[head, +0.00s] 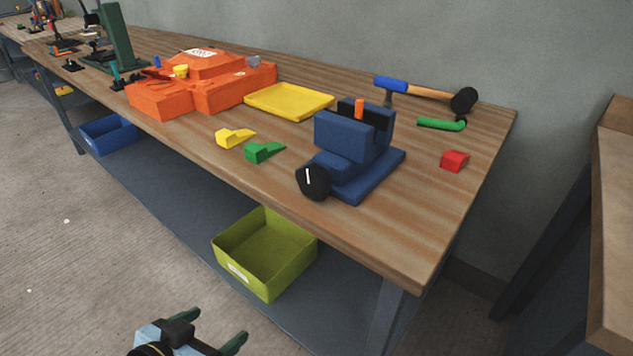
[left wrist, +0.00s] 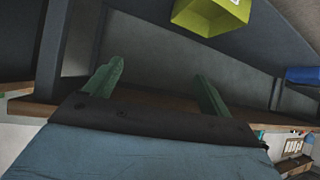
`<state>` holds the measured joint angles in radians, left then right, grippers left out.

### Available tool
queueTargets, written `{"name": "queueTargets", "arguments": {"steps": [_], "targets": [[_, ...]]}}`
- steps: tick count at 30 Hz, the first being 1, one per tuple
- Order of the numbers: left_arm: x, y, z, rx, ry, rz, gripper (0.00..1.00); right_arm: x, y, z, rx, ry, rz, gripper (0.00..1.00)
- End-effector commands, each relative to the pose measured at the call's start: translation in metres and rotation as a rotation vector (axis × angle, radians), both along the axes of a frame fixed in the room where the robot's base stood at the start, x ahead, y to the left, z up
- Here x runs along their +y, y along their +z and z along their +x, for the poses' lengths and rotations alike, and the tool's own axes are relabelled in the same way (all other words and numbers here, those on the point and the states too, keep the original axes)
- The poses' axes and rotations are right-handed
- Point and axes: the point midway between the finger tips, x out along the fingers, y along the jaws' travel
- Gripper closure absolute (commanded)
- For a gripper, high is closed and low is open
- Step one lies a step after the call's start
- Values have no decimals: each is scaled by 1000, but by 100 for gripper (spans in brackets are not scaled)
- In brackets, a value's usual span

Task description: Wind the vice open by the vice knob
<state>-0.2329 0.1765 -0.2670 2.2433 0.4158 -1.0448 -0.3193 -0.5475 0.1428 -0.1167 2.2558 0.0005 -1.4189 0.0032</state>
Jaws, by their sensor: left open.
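The blue vice (head: 345,137) stands on the wooden bench near its right end. Its black vice knob (head: 314,183), with a white mark pointing nearly straight up, faces the bench's front edge. A small orange piece (head: 359,108) stands between the dark jaws; I cannot tell if it is gripped. My left gripper (head: 221,323) is low in front of the bench, well below and left of the knob. Its green fingers are apart and empty, as the left wrist view (left wrist: 158,70) also shows. The vice is not in the left wrist view. My right gripper is not in view.
A yellow tray (head: 289,101), orange moulds (head: 203,85), and yellow (head: 234,138) and green (head: 264,151) wedges lie left of the vice. A hammer (head: 425,92), green piece (head: 441,124) and red block (head: 454,160) lie right. A lime bin (head: 264,254) sits on the lower shelf.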

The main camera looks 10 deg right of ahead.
Motion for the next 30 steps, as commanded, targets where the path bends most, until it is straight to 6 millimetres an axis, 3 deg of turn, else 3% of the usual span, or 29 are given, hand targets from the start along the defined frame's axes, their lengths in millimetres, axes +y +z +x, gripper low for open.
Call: {"name": "queueTargets", "arguments": {"steps": [1, 3, 6, 9, 12, 18, 27, 30], "targets": [[-22, 37, 18, -129, -75, -56, 17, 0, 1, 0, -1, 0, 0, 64], [-47, 80, 32, -281, -162, -127, 17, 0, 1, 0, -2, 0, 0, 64], [-71, 130, 40, -444, -244, -207, 17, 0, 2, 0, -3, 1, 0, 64], [-83, 159, 41, -538, -287, -256, 17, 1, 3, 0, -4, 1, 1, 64], [-89, 171, 43, -576, -302, -277, 17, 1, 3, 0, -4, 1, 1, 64], [-109, 172, 57, -579, -302, -283, 17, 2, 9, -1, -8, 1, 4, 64], [-155, 171, 93, -576, -301, -283, 17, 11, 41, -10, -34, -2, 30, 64], [-170, 170, 105, -575, -301, -281, 17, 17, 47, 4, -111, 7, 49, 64]]}}
